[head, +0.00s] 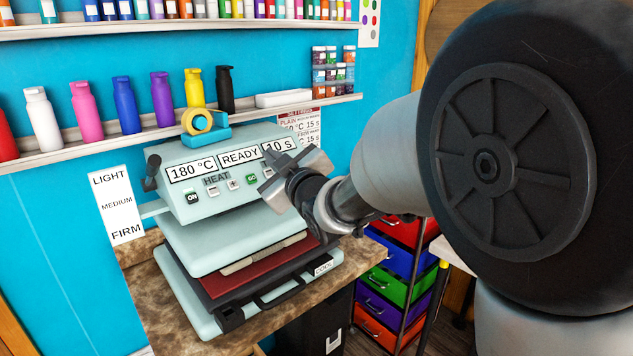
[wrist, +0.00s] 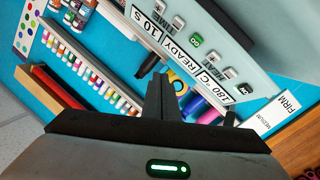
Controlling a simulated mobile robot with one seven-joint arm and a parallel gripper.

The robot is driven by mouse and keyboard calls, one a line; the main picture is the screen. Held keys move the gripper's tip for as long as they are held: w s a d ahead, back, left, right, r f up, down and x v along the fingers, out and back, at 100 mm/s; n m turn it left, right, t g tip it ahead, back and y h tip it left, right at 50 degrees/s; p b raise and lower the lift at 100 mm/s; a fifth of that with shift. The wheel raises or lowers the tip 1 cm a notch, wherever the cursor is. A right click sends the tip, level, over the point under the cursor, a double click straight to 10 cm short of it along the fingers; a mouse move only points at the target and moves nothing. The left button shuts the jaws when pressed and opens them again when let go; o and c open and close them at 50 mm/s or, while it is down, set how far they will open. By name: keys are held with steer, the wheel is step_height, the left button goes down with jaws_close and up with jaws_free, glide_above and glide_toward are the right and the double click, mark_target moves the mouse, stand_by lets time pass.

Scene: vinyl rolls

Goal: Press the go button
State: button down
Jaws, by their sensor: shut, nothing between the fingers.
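The go button (head: 251,178) is a small green square marked GO on the front panel of a pale green heat press (head: 215,245). In the wrist view the go button (wrist: 196,40) shows up and to the right of my fingertips. My gripper (head: 272,157) is shut and empty, in front of the right part of the panel. In the wrist view its fingers (wrist: 161,82) are together. The tips appear apart from the button. The press displays read 180 °C, READY and 10 s. My gripper covers part of the panel's right side in the head view.
An ON button (head: 193,197) and grey keys share the panel. Yellow tape (head: 197,122) sits on top of the press. A shelf of bottles (head: 125,107) runs behind. A coloured drawer unit (head: 386,286) stands at right, below the stone-look counter (head: 150,290).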

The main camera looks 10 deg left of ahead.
mark_target(251, 179)
steer(key=shift+a, duration=0.15)
steer(key=w+a+f+b, duration=0.3)
steer(key=w+a+f, duration=0.1)
steer(key=f, duration=0.2)
steer(key=shift+a, duration=0.3)
stand_by(0.4)
steer(key=shift+f, duration=0.1)
steer(key=shift+w+f+b, duration=0.1)
steer(key=shift+f+b, duration=0.05)
steer(key=shift+b, duration=0.15)
stand_by(1.6)
steer(key=shift+w+a+f+b, duration=0.15)
steer(key=shift+a+b, duration=0.05)
steer(key=shift+b, duration=0.2)
